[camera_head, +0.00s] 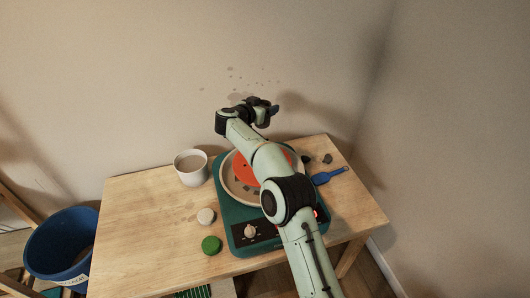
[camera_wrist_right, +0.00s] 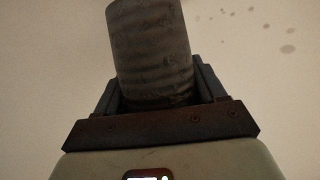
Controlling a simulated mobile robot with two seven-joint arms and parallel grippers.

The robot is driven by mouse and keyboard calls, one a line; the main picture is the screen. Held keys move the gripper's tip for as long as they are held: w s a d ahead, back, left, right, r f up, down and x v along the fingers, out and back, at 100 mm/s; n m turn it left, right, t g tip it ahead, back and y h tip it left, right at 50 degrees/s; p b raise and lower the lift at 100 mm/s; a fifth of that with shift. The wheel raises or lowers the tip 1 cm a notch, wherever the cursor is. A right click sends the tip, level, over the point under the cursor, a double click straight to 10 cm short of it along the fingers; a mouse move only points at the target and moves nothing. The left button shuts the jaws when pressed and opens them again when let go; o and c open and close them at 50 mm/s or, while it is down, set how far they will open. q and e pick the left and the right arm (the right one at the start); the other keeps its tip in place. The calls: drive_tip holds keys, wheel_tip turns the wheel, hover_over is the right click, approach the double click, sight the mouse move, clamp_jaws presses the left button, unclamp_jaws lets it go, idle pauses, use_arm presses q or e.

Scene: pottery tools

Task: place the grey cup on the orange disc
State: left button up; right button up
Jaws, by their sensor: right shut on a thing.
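The orange disc (camera_head: 243,166) lies on the round pale pan (camera_head: 227,181) of the green pottery wheel, partly hidden under my right arm. In the right wrist view, my right gripper (camera_wrist_right: 160,100) is shut on a grey ribbed cylinder, which looks like the grey cup (camera_wrist_right: 153,48). In the head view, my right gripper (camera_head: 268,108) is raised beyond the wheel, near the wall. The held cup cannot be made out clearly there. My left gripper is not in view.
A whitish mug (camera_head: 191,180) with greyish content stands left of the green wheel base (camera_head: 236,220). A pale round piece (camera_head: 206,216), a green round piece (camera_head: 211,245) and a blue-handled tool (camera_head: 328,176) lie around it. A blue bucket (camera_head: 62,246) stands left of the table. The table's left part (camera_head: 140,225) is clear.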

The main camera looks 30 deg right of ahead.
wheel_tip(320, 180, down, 18)
drive_tip(key=shift+s+f+b, duration=0.15)
drive_tip(key=shift+b, duration=0.35)
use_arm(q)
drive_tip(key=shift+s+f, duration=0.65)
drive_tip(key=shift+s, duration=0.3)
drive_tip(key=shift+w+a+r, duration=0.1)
use_arm(e)
drive_tip(key=o, duration=1.3)
drive_tip(key=shift+a+f, duration=0.1)
drive_tip(key=shift+f, duration=0.05)
